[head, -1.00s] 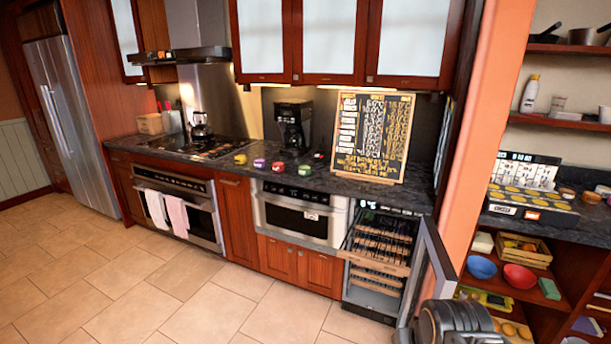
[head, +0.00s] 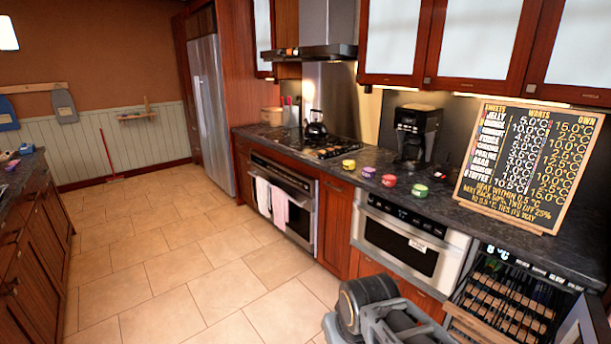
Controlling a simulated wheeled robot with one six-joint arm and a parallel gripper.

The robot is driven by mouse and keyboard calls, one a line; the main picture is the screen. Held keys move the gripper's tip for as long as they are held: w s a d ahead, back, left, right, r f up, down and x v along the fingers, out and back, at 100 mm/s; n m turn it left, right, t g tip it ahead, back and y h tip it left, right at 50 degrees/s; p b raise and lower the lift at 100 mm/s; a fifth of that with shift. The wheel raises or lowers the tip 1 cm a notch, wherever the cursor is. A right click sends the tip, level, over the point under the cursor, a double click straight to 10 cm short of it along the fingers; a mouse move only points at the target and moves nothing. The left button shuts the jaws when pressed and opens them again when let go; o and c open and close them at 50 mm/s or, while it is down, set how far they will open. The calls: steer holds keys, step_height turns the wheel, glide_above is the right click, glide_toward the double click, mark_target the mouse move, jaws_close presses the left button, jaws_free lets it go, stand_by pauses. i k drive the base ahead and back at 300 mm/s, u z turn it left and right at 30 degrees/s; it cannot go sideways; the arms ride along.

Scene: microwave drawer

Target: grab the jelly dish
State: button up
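Several small coloured dishes stand in a row on the dark counter (head: 345,186), between the stove and the chalkboard: a yellow dish (head: 348,165), a purple dish (head: 369,172), a red dish (head: 389,180) and a green dish (head: 419,190). I cannot tell which, if any, is the jelly dish. The chalkboard (head: 522,165) leans at the back of the counter and lists sweets, jelly among them, with temperatures. Part of my arm shows at the bottom, in front of the lower cabinets, but my gripper is not in view.
A built-in microwave drawer (head: 408,243) sits below the counter, front closed. A wine cooler (head: 508,297) stands open at lower right, its door edge showing. A coffee maker (head: 414,137) stands behind the dishes. An island (head: 30,240) is at left; the tiled floor (head: 165,250) between is clear.

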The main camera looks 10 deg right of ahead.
mark_target(388, 181)
steer(key=u, duration=0.45)
steer(key=i, duration=2.75)
steer(key=z, duration=1.6)
steer(key=i, duration=0.8)
steer(key=z, duration=0.75)
